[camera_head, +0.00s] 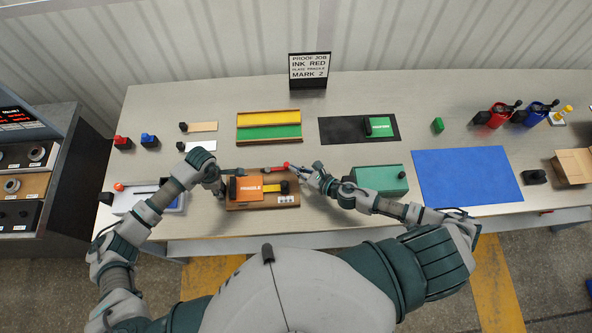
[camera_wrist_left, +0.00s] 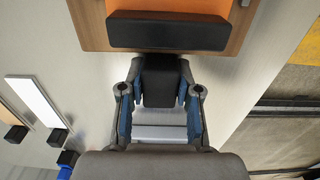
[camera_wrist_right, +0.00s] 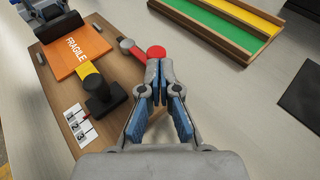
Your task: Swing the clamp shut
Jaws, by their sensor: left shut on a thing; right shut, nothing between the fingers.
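The orange FRAGILE plate (camera_head: 249,188) lies on a wooden base (camera_head: 233,206); it also shows in the right wrist view (camera_wrist_right: 76,45). In the left wrist view, a black bar (camera_wrist_left: 168,30) lies along the plate's edge. My left gripper (camera_wrist_left: 160,88) is shut on a black block (camera_wrist_left: 159,70) beside that bar, at the base's left side.
A yellow bar with a black block (camera_wrist_right: 102,92) sits on the base beside the plate, near a 1-2-3 label (camera_wrist_right: 77,120). A green box (camera_head: 378,181) stands right of the base. A tray with yellow and green strips (camera_head: 268,126) lies behind. A blue mat (camera_head: 467,176) is further right.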

